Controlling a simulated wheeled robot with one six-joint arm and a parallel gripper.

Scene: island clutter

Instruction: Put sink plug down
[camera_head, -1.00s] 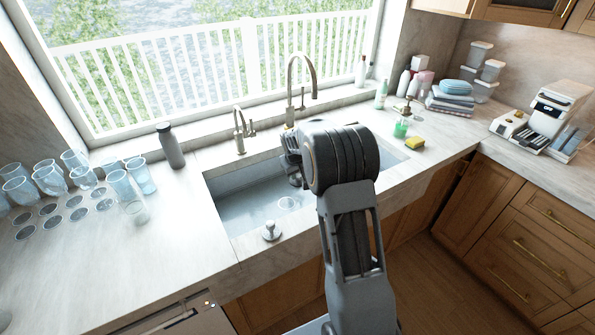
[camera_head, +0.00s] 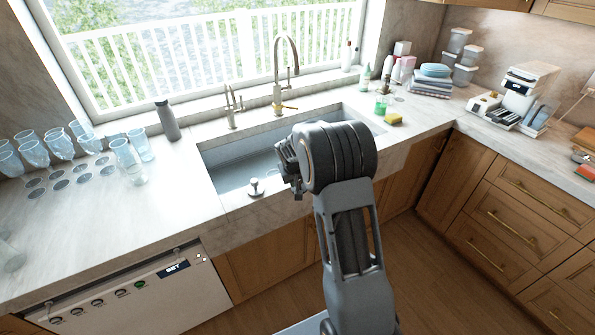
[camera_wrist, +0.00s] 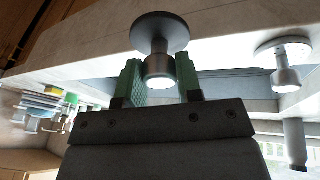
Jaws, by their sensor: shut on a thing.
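My gripper (camera_wrist: 159,75) has green-padded fingers in the wrist view, closed on the knob of a metal sink plug (camera_wrist: 160,30). The plug's round dark disc points away from the fingers, against the pale front edge of the sink; I cannot tell if it touches. In the head view my gripper (camera_head: 288,168) is at the sink's front edge and the held plug is hidden by the arm. A second, similar plug (camera_head: 257,187) stands on the front edge left of the gripper. It also shows at right in the wrist view (camera_wrist: 286,76), apart from the held one.
The sink basin (camera_head: 233,172) lies behind the gripper, with two taps (camera_head: 278,104) at its back. Several glasses (camera_head: 62,146) and a dark bottle (camera_head: 167,121) stand on the left counter.

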